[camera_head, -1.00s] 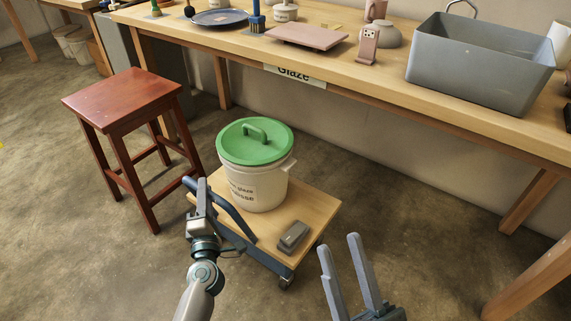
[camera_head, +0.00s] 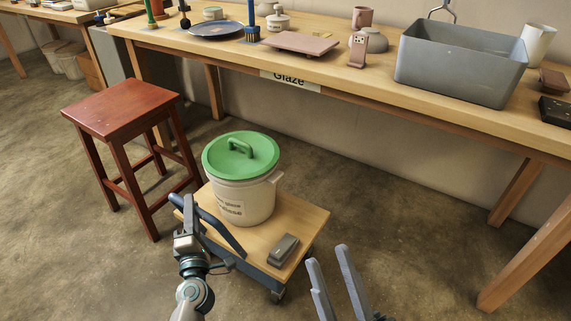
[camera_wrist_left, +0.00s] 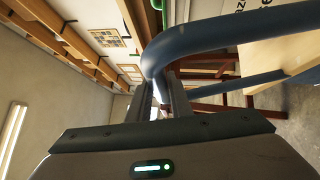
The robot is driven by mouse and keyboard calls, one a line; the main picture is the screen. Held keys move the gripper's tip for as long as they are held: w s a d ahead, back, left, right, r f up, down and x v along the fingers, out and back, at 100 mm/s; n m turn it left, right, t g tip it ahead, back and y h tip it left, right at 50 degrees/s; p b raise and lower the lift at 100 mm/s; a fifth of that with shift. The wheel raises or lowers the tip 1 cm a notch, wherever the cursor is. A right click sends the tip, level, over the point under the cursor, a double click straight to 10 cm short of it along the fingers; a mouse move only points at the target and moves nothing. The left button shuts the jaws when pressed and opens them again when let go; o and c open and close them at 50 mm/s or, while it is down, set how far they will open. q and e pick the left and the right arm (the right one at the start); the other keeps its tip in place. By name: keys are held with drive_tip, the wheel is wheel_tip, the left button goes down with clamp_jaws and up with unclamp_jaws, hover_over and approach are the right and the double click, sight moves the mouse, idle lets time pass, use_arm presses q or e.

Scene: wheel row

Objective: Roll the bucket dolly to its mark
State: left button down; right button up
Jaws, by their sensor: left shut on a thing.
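The bucket dolly (camera_head: 304,213) has a wooden deck, dark blue frame and small casters, and stands on the floor. A white bucket (camera_head: 243,203) with a green lid (camera_head: 222,160) stands upright on it. My left gripper (camera_head: 187,226) is shut on the dolly's blue handle bar (camera_head: 222,229) at its near left side. The left wrist view shows the fingers (camera_wrist_left: 158,95) around the bar (camera_wrist_left: 235,32). My right gripper (camera_head: 327,254) is open and empty, right of the dolly's near corner. No floor mark shows in the head view now.
A grey block (camera_head: 283,249) lies on the deck beside the bucket. A red-brown stool (camera_head: 120,108) stands close to the left of the dolly. A long workbench (camera_head: 350,84) with a Glaze sign (camera_head: 290,81) runs behind. The floor right of the dolly is clear.

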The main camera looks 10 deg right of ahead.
use_arm(q)
drive_tip(key=shift+d+f, duration=0.1)
drive_tip(key=c, duration=1.6)
unclamp_jaws()
drive_tip(key=shift+s, duration=0.15)
drive_tip(key=shift+s+d+f, duration=0.1)
drive_tip(key=shift+s+f, duration=0.05)
drive_tip(key=shift+s, duration=0.95)
drive_tip(key=shift+s+d+f, duration=0.1)
drive_tip(key=shift+s+d, duration=0.05)
drive_tip(key=shift+s, duration=0.95)
drive_tip(key=shift+s+d+f, duration=0.1)
drive_tip(key=shift+s+f, duration=0.05)
drive_tip(key=shift+s, duration=0.95)
